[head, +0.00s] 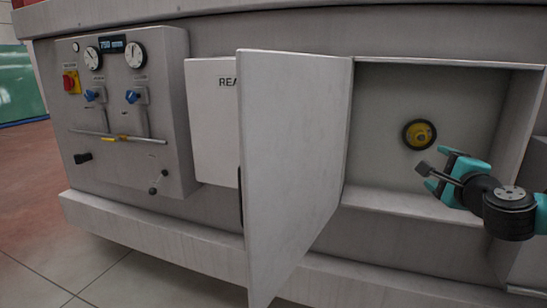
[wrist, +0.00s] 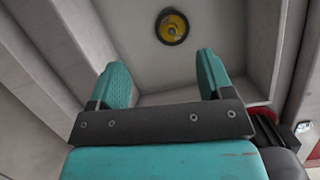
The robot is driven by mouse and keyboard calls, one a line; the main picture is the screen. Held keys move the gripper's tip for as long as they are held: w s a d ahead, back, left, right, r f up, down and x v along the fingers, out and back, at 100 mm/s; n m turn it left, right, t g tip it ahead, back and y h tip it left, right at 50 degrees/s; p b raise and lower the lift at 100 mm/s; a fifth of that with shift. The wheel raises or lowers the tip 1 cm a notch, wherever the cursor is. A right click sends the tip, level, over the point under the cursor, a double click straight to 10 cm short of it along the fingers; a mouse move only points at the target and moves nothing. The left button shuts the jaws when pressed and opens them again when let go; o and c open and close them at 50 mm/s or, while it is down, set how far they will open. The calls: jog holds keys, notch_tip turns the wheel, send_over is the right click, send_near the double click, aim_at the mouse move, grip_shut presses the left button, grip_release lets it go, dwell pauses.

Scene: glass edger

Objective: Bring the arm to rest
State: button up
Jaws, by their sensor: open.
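My gripper (head: 440,171) is at the right in the head view, in front of the open recess of the grey machine. In the wrist view its two teal fingers (wrist: 165,82) stand wide apart with nothing between them. The yellow round knob (head: 419,134) with a dark ring is on the recess's back wall, up and left of the gripper in the head view. The knob also shows in the wrist view (wrist: 172,27), beyond the fingertips and apart from them.
A grey door (head: 290,165) stands swung open left of the recess (head: 400,202). Further left are a white panel (head: 211,125), partly hidden by the door, and a control box (head: 118,165) with gauges and blue valves. The recess walls are close around my gripper. Open floor (head: 50,260) lies at the lower left.

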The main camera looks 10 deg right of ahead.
jog(key=a+n+g+y, duration=0.3)
jog(key=a+n+y, duration=0.7)
jog(key=a, duration=0.7)
jog(key=s+a+f+n+g, duration=0.1)
jog(key=s+a+n+g, duration=0.4)
jog(key=s+a+n, duration=0.2)
jog(key=s+a+f+n+g+y, duration=0.1)
jog(key=s+a+f+n+g, duration=0.1)
jog(key=s+a+n+g, duration=0.4)
jog(key=s+a+n, duration=0.1)
jog(key=a+n, duration=0.1)
jog(key=a, duration=0.1)
jog(key=shift+s+f, duration=0.25)
jog(key=shift+s, duration=0.05)
jog(key=s+n+g+h, duration=0.1)
jog(key=s, duration=0.1)
jog(key=s+d+n+g+h, duration=0.1)
jog(key=s+n, duration=0.1)
jog(key=s, duration=0.1)
jog(key=s+n+g+h, duration=0.1)
jog(key=s, duration=0.2)
jog(key=shift+s+d+f+n, duration=0.2)
jog(key=shift+f+n, duration=0.05)
jog(key=shift+n, duration=0.05)
jog(key=shift+c, duration=0.2)
